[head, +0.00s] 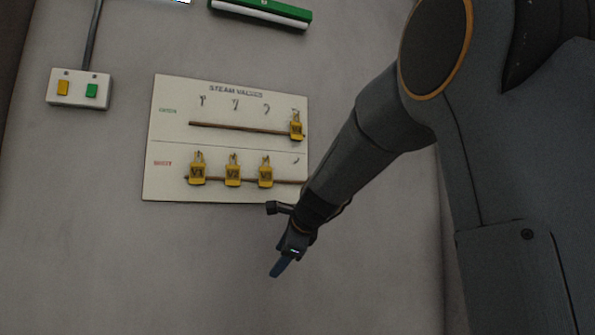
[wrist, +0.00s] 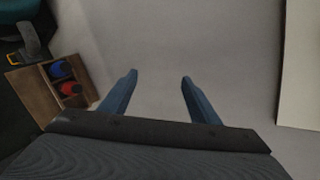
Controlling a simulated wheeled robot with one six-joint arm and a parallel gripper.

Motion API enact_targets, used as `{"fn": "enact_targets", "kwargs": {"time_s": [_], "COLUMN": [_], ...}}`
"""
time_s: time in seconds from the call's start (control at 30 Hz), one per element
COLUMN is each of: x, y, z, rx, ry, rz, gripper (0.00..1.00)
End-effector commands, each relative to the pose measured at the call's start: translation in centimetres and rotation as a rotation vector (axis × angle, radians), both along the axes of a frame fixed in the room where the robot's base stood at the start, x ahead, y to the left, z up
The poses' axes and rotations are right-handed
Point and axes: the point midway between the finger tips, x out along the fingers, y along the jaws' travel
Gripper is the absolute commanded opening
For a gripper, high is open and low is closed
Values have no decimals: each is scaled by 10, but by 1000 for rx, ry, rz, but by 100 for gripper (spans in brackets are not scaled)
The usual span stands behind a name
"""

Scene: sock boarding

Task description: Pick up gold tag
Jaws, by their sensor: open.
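Gold tags hang on a white board (head: 165,133) headed "STEAM VALVES" in the head view. One gold tag (head: 296,130) is at the right end of the upper, green-labelled row. Three more are in the lower, red-labelled row, marked V1 (head: 197,175), V2 (head: 233,176) and apparently V3 (head: 265,177). My gripper (head: 278,268) is below the board's lower right part, apart from every tag. In the wrist view its two blue fingers (wrist: 158,76) are spread with nothing between them. No tag shows in the wrist view.
A switch box (head: 78,90) with yellow and green buttons is left of the board. A green-and-white fixture (head: 262,12) is above it. The wrist view shows a wooden box (wrist: 32,95) with blue and red items at left and a pale panel (wrist: 300,65) at right. The wall below the board is bare.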

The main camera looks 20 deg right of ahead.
Motion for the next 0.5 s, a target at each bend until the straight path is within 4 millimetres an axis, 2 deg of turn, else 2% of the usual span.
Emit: {"fn": "enact_targets", "kwargs": {"time_s": [0.03,0.07,0.1,0.17,0.2,0.3,0.33,0.4,0.5], "x": [13,19,25,29,29,25,22,17,12], "y": [-16,-24,-34,-48,-55,-71,-74,-81,-85], "z": [64,96,138,198,234,310,328,361,390], "rx": [125,209,320,482,584,804,857,962,1053], "ry": [-82,-127,-185,-265,-312,-409,-431,-469,-500], "rz": [-102,-159,-225,-304,-345,-410,-422,-439,-448], "gripper": [56,56,56,56,56,56,56,56,56]}}
